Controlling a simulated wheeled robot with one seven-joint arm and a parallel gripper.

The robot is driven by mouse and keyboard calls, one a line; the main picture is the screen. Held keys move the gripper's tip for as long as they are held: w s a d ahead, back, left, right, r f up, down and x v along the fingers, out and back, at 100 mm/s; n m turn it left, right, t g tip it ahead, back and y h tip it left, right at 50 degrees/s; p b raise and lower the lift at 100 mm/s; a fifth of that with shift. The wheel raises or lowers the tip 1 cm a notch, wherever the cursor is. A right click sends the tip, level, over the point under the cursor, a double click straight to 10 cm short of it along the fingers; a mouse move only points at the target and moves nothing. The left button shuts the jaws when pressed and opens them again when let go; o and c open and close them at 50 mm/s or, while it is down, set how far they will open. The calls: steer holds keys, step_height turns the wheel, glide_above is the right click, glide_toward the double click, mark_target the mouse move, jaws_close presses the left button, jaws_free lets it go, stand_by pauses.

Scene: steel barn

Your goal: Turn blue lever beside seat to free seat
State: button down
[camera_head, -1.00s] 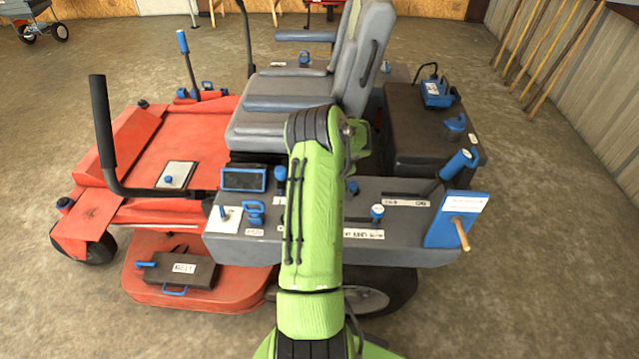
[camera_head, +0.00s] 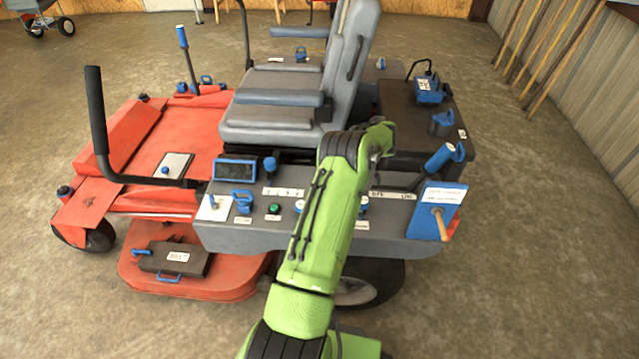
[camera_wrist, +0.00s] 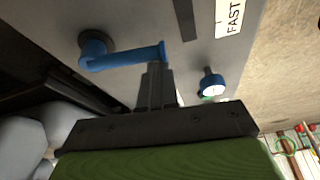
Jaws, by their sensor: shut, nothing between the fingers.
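A blue bent lever (camera_wrist: 125,57) shows in the wrist view, with its round pivot at the left on a grey panel (camera_wrist: 150,20). My gripper (camera_wrist: 157,72) is shut and empty. Its fingertips are at the free right end of the lever; I cannot tell whether they touch it. The grey seat (camera_head: 268,122) sits on the mower in the head view. There my green arm reaches over the grey side console (camera_head: 235,238) beside the seat, and it hides the gripper and the lever.
A blue knob (camera_wrist: 211,83) stands near the FAST label (camera_wrist: 229,16). The console also carries a blue-framed display (camera_head: 236,170), a green button (camera_head: 274,208) and a blue plate (camera_head: 437,210) with a wooden handle. The seat's armrest (camera_head: 280,97) is close behind. Open floor lies at the right.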

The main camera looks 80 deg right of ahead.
steer(key=shift+s+n, duration=0.4)
steer(key=shift+s, duration=0.45)
